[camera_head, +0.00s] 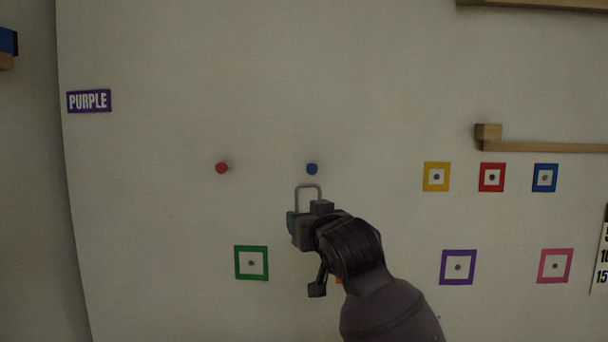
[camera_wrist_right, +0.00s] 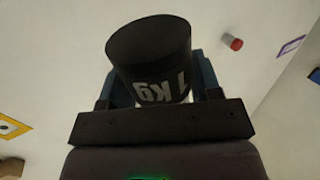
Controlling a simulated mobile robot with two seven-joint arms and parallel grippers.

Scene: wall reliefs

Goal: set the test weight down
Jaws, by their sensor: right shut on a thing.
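The test weight (camera_wrist_right: 150,55) is a black cylinder marked "1 kg", seen upside down in the right wrist view between the blue fingers of my right gripper (camera_head: 297,222). The gripper is shut on it. In the head view a grey wire loop (camera_head: 308,187) stands up above the gripper, just below a blue peg (camera_head: 312,169) on the wall; I cannot tell how far in front of the wall it is. The weight's body is mostly hidden by the gripper there. My left gripper is not in view.
A red peg (camera_head: 222,168) sticks out left of the blue one. Coloured square frames, such as green (camera_head: 238,263) and purple (camera_head: 458,282), are on the wall. A wooden ledge (camera_head: 550,148) is at the right. A "PURPLE" label (camera_head: 89,101) is at the left.

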